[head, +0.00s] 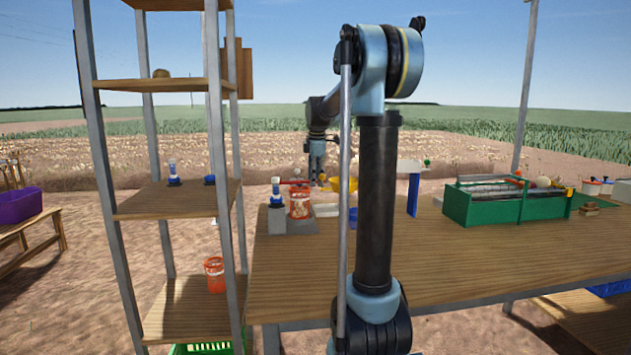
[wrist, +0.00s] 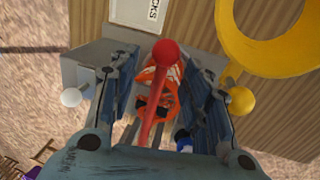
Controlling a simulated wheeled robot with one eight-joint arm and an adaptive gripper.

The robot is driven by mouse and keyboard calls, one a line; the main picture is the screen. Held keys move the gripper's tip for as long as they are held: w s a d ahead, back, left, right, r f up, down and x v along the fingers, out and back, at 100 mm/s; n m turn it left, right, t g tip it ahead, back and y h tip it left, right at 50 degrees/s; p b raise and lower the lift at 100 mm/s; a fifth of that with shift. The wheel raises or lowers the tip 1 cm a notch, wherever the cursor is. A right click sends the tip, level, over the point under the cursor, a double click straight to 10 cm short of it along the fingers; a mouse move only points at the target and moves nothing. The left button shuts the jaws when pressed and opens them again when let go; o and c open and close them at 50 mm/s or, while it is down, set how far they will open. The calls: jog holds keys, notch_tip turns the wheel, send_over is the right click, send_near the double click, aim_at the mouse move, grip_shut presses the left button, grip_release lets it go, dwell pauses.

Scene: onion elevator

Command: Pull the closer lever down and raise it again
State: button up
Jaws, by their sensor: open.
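A red lever with a round red knob (wrist: 165,53) runs up the middle of the wrist view. My gripper (wrist: 160,82) is open, with one finger on each side of the lever; I cannot tell whether either touches it. A white ball knob (wrist: 70,97) shows outside the left finger and a yellow ball knob (wrist: 241,99) outside the right one. My arm hides part of this area.
The wooden table (head: 450,245) bears a green crate (head: 510,207) at right and a blue post (head: 413,195). A yellow ring (wrist: 232,38) is near the gripper at upper right. A shelf rack (head: 180,200) stands left of the table. The front table area is clear.

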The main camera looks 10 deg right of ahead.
jog(key=shift+f, duration=0.35)
jog(key=shift+c, duration=0.3)
grip_shut()
jog(key=shift+d+r, duration=0.1)
jog(key=shift+r, duration=0.05)
